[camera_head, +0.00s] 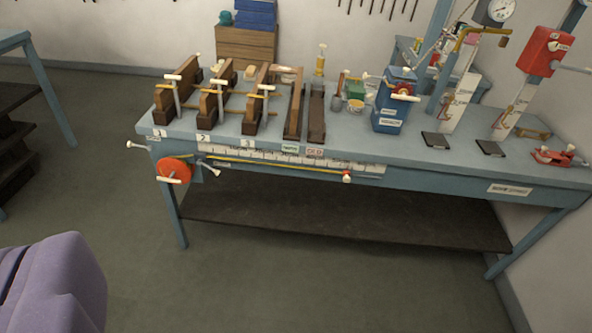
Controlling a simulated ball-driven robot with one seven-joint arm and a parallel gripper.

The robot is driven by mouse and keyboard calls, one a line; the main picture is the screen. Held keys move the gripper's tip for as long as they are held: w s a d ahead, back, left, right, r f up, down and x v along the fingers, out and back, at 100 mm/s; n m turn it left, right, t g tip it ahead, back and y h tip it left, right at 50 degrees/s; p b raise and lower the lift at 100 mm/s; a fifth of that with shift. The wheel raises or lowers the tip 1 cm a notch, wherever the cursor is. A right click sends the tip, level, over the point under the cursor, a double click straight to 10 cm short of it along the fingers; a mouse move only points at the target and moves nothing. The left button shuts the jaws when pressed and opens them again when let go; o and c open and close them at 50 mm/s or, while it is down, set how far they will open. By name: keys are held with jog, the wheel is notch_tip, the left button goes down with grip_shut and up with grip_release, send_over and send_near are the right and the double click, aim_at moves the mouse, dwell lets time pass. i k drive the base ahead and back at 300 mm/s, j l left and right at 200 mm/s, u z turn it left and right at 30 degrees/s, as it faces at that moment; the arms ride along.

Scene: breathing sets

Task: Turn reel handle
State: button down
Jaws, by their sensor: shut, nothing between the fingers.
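An orange-red reel (176,167) is mounted at the front left corner of the blue workbench (420,155), just below the top edge. A pale handle (168,180) sticks out from the lower front of the reel. A yellow line runs from near the reel along a white scale strip (270,158) to a small red and white piece (347,176) on the bench front. My gripper's fingers do not show in this view, and the reel stands well away across the floor.
Wooden stands numbered 1, 2 and 3 (205,108) and a blue box (392,100) stand on the bench. A low dark shelf (340,220) spans beneath. Another blue table (35,60) is at far left. The floor (270,285) before the bench is clear.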

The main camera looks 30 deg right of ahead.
aim_at(170, 179)
jog(key=i+l, duration=0.25)
jog(key=i, duration=0.3)
jog(key=i+l+u, duration=0.1)
jog(key=i, duration=0.45)
jog(key=i+l, duration=0.4)
jog(key=i, duration=0.15)
jog(key=i+l+u, duration=0.1)
jog(key=i+l, duration=0.2)
jog(key=i, duration=0.2)
jog(key=i+l, duration=0.3)
jog(key=i, duration=0.25)
jog(key=j+u, duration=0.05)
